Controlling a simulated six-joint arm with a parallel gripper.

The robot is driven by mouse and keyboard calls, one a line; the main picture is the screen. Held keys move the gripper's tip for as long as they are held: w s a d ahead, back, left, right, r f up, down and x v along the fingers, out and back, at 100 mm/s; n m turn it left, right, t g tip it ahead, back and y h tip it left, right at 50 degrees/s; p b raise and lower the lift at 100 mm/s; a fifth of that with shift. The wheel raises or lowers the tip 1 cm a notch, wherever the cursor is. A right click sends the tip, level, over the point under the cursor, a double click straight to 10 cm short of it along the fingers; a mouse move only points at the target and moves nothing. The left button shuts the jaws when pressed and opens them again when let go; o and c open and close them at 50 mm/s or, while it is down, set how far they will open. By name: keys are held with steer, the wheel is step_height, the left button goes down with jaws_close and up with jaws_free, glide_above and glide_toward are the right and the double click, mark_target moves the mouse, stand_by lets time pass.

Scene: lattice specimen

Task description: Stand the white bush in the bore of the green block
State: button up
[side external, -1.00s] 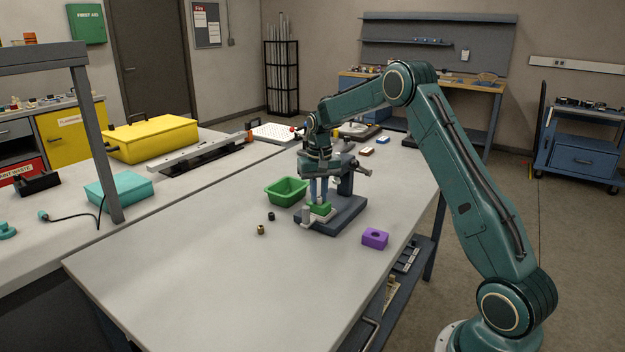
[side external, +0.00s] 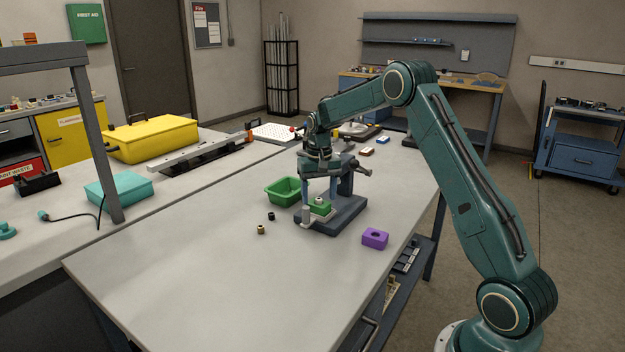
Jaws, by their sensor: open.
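The green block (side external: 320,210) sits in the grey fixture on the bench. The white bush (side external: 319,200) stands upright at the top of the block, over its bore, with its upper part showing. I cannot tell how deep it sits. My gripper (side external: 319,193) is directly above the block, pointing down. Its fingers are spread wide, one on each side of the bush, apart from it.
The grey fixture (side external: 343,215) has a post and lever behind the block. A green bin (side external: 286,192) stands close on the left. A black bush (side external: 271,216), a brass bush (side external: 261,230) and a purple block (side external: 375,238) lie nearby. The front bench is clear.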

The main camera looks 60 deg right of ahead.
mark_target(319, 198)
steer(key=shift+r, duration=2.5)
step_height(319, 198, up, 14)
steer(key=shift+f, duration=0.1)
